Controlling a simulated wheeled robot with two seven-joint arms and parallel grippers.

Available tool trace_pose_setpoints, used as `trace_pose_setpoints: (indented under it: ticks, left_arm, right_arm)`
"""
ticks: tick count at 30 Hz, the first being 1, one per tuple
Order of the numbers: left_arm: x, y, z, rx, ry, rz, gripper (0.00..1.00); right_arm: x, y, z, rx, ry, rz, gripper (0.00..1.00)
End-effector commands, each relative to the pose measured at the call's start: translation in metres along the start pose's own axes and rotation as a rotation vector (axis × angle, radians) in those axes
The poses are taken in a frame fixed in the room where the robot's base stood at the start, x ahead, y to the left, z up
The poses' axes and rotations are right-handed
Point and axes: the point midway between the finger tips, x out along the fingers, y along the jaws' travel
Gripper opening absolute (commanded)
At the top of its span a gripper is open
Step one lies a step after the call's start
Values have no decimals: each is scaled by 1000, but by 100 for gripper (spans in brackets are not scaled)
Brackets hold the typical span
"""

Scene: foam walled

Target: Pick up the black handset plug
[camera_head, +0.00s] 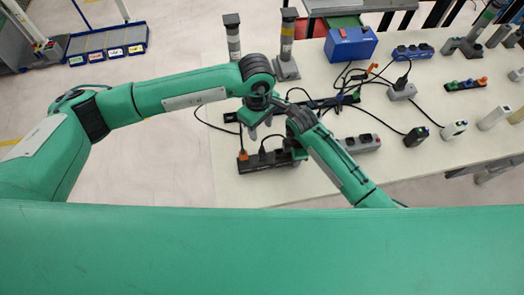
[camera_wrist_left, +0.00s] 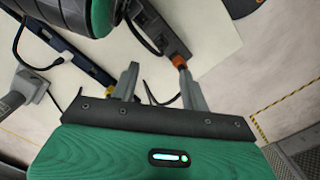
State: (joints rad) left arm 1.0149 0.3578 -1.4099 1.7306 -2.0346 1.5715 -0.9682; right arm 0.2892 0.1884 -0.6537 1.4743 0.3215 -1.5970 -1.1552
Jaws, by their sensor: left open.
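Several black plugs and cables are in view, and I cannot tell for sure which is the handset plug. A black plug (camera_head: 262,151) stands in the near power strip, beside an orange plug (camera_head: 243,155). A separate black block (camera_head: 416,136) with a cable lies right of centre. My left gripper (camera_head: 253,133) is open above the table, just behind the near strip.
The near power strip (camera_head: 280,162) lies close to the table's front-left edge. Another grey strip (camera_head: 362,143) is to its right. Two grey posts (camera_head: 287,45) and a blue box (camera_head: 350,44) stand at the back. Loose cables cross the middle. My arms are close together.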

Motion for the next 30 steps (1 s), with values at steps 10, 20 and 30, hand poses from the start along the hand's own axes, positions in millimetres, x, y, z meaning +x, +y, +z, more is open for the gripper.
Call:
trace_pose_setpoints:
  ticks: [10,20,30]
  left_arm:
    - [-1,-1,2,411,58,-8,46]
    - [39,-2,1,455,60,-13,46]
    - [70,-1,-1,455,63,-11,46]
  right_arm:
    - [0,0,0,0,1,1,16]
    - [0,0,0,0,1,1,16]
    - [0,0,0,0,1,1,16]
